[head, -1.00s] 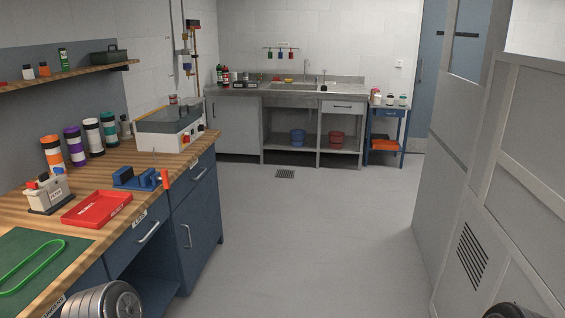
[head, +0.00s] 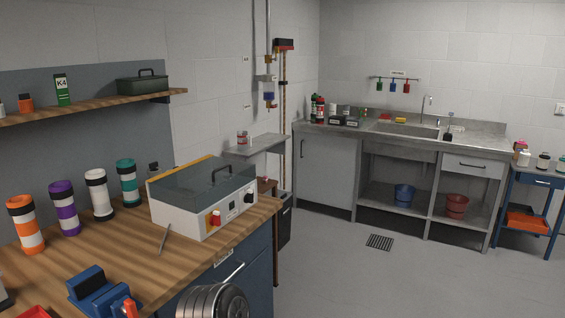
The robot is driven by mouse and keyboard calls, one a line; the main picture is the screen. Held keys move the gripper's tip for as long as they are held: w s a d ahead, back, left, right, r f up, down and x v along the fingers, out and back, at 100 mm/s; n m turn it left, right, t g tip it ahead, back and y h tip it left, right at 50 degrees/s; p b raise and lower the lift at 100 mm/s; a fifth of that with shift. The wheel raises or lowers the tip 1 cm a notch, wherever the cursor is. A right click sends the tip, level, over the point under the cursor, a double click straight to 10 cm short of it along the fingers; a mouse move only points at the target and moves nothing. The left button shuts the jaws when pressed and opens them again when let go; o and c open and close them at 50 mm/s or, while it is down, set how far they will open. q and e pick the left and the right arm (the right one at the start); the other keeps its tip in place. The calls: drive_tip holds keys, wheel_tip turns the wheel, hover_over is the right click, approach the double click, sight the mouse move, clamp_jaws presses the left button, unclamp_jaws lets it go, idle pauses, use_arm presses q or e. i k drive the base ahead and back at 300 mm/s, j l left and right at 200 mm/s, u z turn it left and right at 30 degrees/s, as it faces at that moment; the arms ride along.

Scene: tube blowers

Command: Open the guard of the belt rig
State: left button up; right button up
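The belt rig (head: 190,217) is a white box on the right end of the wooden workbench. Its guard (head: 190,183) is a smoky see-through cover with a dark handle (head: 222,170) on top, and it lies closed over the box. The front of the rig has a red switch (head: 215,218) and a black knob (head: 249,196). Neither gripper is in view. Only a grey rounded link of my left arm shows at the bottom edge, in front of the bench.
Several banded tubes, including a white one (head: 101,196), stand left of the rig. A blue vise (head: 98,292) and a thin rod (head: 165,240) lie on the bench in front. A shelf (head: 90,105) hangs above. Floor to the right is clear up to the sink counter (head: 470,146).

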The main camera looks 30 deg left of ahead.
sight(207, 170)
drive_tip(key=i+u, duration=0.2)
drive_tip(key=i, duration=0.25)
drive_tip(key=i+l+u, duration=0.25)
drive_tip(key=i, duration=0.25)
drive_tip(key=i+l+u, duration=0.2)
drive_tip(key=i, duration=0.25)
drive_tip(key=i+l+u, duration=0.25)
drive_tip(key=i, duration=0.2)
